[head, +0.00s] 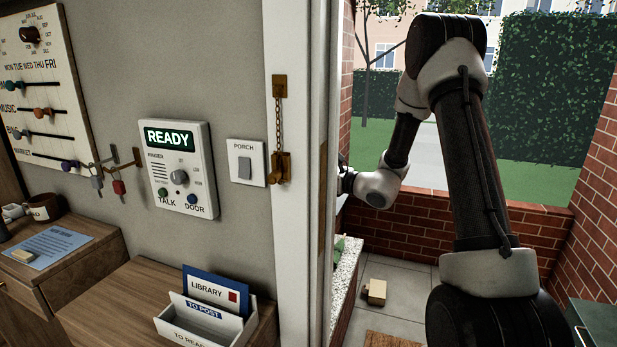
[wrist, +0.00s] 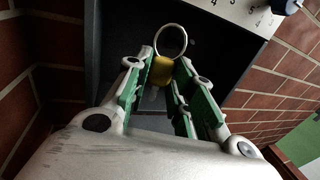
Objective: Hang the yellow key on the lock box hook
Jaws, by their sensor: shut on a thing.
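In the wrist view, my gripper (wrist: 165,66) is shut on the yellow key (wrist: 162,71), whose yellow head shows between the green-padded fingertips. A metal ring (wrist: 185,42) stands up from the key, and its lower part is blurred between the fingers. Beyond the ring is the dark open inside of a box on the brick wall, which looks like the lock box (wrist: 98,45). A pale panel with digits (wrist: 232,10) is at its upper right. I cannot make out the hook. In the head view, my gripper is hidden behind the door frame.
In the head view, the door frame (head: 299,130) stands between the indoor wall and the brick porch (head: 410,220). Red and grey tags (head: 118,187) hang from indoor wall hooks. A small parcel (head: 375,291) lies on the porch floor. Brick wall (wrist: 285,70) flanks the box.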

